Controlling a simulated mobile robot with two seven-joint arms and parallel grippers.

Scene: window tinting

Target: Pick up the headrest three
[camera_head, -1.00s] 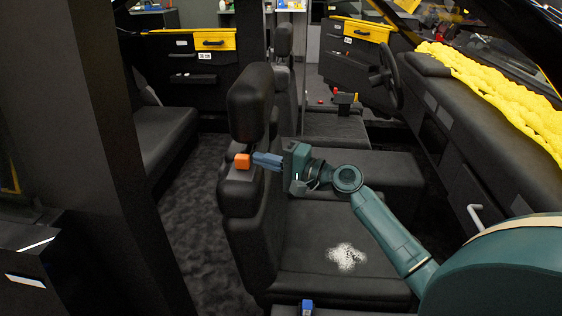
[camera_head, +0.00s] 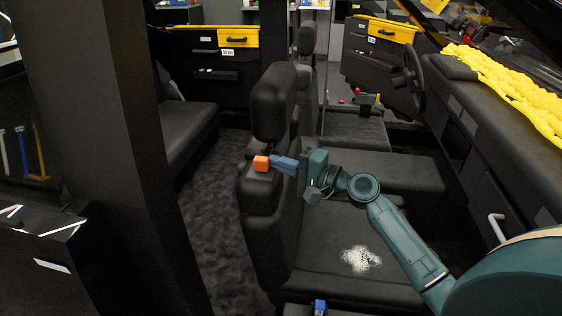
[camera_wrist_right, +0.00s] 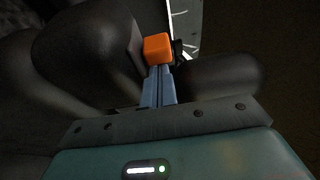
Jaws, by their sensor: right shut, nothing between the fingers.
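A black padded headrest (camera_head: 273,100) stands upright on top of the near front seat (camera_head: 264,225). I cannot tell from a label which headrest is number three. An orange block (camera_head: 261,163) sits at the top of this seat's backrest, just below the headrest. My right gripper (camera_head: 273,162) is shut and empty, its blue-grey fingers pointing left with their tips at the block. In the right wrist view the orange block (camera_wrist_right: 158,48) is right at the fingertips; I cannot tell whether they touch it. My left gripper is out of view.
A second seat's headrest (camera_head: 307,39) stands behind. A dark pillar (camera_head: 100,130) rises at left. The dashboard (camera_head: 490,130) with yellow padding (camera_head: 505,85) and a steering wheel (camera_head: 414,78) are at right. White specks (camera_head: 361,259) lie on the seat cushion.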

